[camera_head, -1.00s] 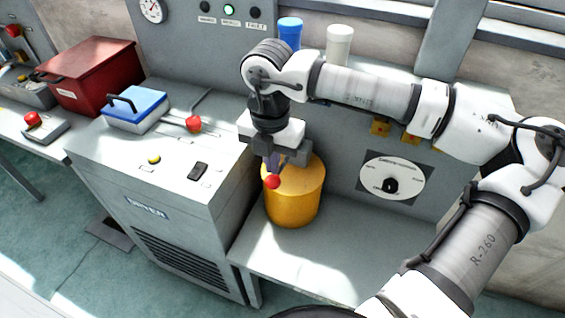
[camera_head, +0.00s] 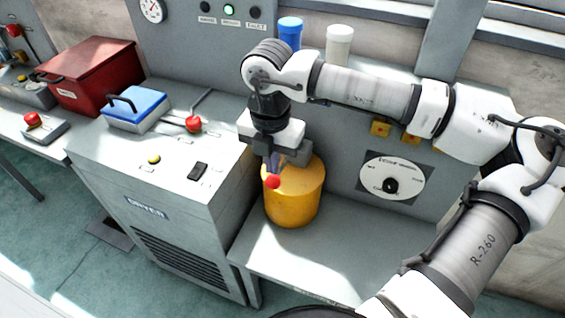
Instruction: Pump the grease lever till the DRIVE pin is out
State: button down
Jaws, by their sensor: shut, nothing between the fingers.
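A yellow drum (camera_head: 296,205) stands on the low grey bench. A red ball knob (camera_head: 272,182) shows in front of the drum's top, at its left edge; I take it for the end of the grease lever, and the rest of the lever is hidden. My gripper (camera_head: 272,165) points down right above the red knob, with its fingers shut and empty. I cannot tell whether the fingertips touch the knob. I cannot make out a DRIVE pin. A round dial (camera_head: 392,180) with a black centre is on the panel right of the drum.
The grey dryer cabinet (camera_head: 160,185) stands close left of the drum. On it are a blue-lidded box (camera_head: 137,108) and another red-knobbed lever (camera_head: 193,124). A red box (camera_head: 88,75) is farther left. The bench front (camera_head: 300,262) is clear. A green lamp (camera_head: 228,9) is lit.

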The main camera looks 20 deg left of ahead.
aim_at(275, 185)
jog(key=shift+f, duration=0.15)
jog(key=f+b, duration=0.2)
jog(key=b, duration=0.1)
jog(key=f+b, duration=0.6)
jog(key=shift+w+f, duration=0.1)
jog(key=shift+w, duration=0.3)
jog(key=shift+s+r+p, duration=0.2)
jog(key=shift+r+p, duration=0.85)
jog(key=shift+r, duration=1.1)
jog(key=shift+s+r+p, duration=0.2)
jog(key=shift+r+p, duration=0.85)
jog(key=shift+r, duration=1.05)
jog(key=shift+f, duration=0.1)
jog(key=f+b, duration=0.8)
jog(key=shift+w+f, duration=0.15)
jog(key=shift+w, duration=0.25)
jog(key=shift+s+r+p, duration=0.2)
jog(key=shift+r+p, duration=0.95)
jog(key=shift+r, duration=1)
jog(key=shift+s+r+p, duration=0.2)
jog(key=shift+r+p, duration=0.9)
jog(key=shift+r, duration=1.05)
jog(key=shift+f, duration=0.15)
